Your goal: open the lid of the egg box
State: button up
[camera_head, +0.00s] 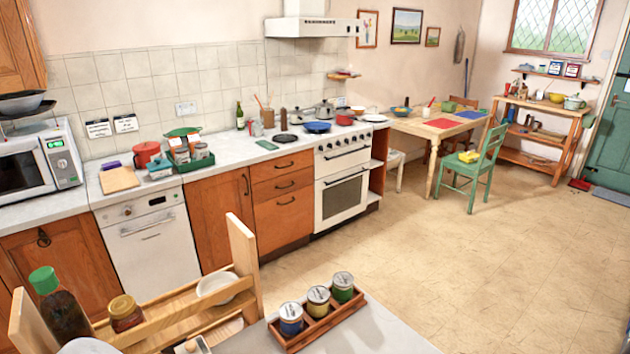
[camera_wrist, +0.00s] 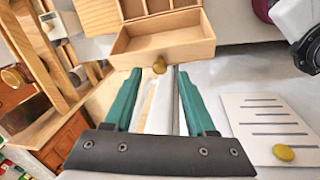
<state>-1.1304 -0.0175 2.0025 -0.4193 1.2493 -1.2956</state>
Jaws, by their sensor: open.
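My gripper (camera_wrist: 159,73) shows in the wrist view with its two teal fingers apart and nothing held between them. A pale wooden box (camera_wrist: 186,52) with open, divided compartments lies just beyond the fingertips. A round brass knob (camera_wrist: 159,65) on its front face shows between the tips; I cannot tell if either finger touches the box. A slatted wooden piece (camera_wrist: 98,15) adjoins the box at the upper left. I cannot tell whether this box is the egg box, and I make out no closed lid on it. My gripper is not visible in the head view.
In the wrist view, a lined paper (camera_wrist: 262,112) with a yellow disc (camera_wrist: 284,153) lies at the right. In the head view, a tray (camera_head: 318,325) holds three jars beside a wooden rack (camera_head: 185,318) with bottles. The floor (camera_head: 440,240) beyond is largely clear.

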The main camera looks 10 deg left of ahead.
notch_tip(320, 180, down, 3)
jog(key=shift+w+a+f, duration=0.1)
jog(key=shift+w, duration=0.05)
jog(key=c, duration=0.7)
jog(key=shift+o, duration=0.3)
jog(key=shift+w+d+r, duration=0.3)
jog(key=shift+w+d, duration=0.15)
jog(key=shift+w, duration=0.1)
jog(key=shift+w+d+r, duration=0.25)
jog(key=shift+w+d, duration=0.2)
jog(key=shift+w, duration=0.05)
jog(key=o, duration=0.6)
jog(key=shift+o, duration=0.2)
notch_tip(320, 180, up, 16)
jog(key=s, duration=0.1)
jog(key=shift+s+d+f, duration=0.15)
jog(key=shift+s+d, duration=0.15)
jog(key=shift+d, duration=0.15)
